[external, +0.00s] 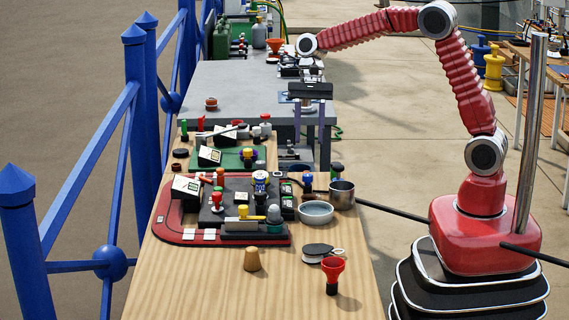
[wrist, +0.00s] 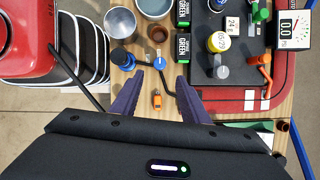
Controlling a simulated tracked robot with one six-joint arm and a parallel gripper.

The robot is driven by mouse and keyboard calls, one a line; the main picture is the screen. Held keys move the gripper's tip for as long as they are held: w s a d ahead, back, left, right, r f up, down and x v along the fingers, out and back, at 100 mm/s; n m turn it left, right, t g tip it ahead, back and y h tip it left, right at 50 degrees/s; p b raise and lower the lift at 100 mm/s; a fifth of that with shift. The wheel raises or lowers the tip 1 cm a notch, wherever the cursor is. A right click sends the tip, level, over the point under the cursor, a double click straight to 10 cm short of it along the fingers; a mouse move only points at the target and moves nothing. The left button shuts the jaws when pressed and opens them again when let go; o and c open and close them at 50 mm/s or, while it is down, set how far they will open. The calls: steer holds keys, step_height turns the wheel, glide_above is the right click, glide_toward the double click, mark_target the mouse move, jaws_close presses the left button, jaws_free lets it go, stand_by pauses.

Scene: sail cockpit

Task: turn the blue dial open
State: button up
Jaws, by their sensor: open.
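In the wrist view, a small blue round part (wrist: 159,62) with a dark curved piece beside it sits just ahead of the space between my fingertips. I cannot tell for sure which of the two is the blue dial. My gripper (wrist: 158,80) is open, with its two purple fingers apart and nothing held between them.
A metal cup (external: 342,195) and a grey bowl (external: 316,212) stand close by. A brown knob (wrist: 158,33) is just beyond the small blue part. A red-edged board (external: 190,238) crowded with instruments lies left. A small orange item (wrist: 156,100) lies between my fingers in view.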

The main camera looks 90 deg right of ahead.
mark_target(307, 175)
steer(key=x, duration=1)
steer(key=shift+a+f, duration=0.1)
steer(key=shift+f, duration=0.15)
steer(key=c, duration=1)
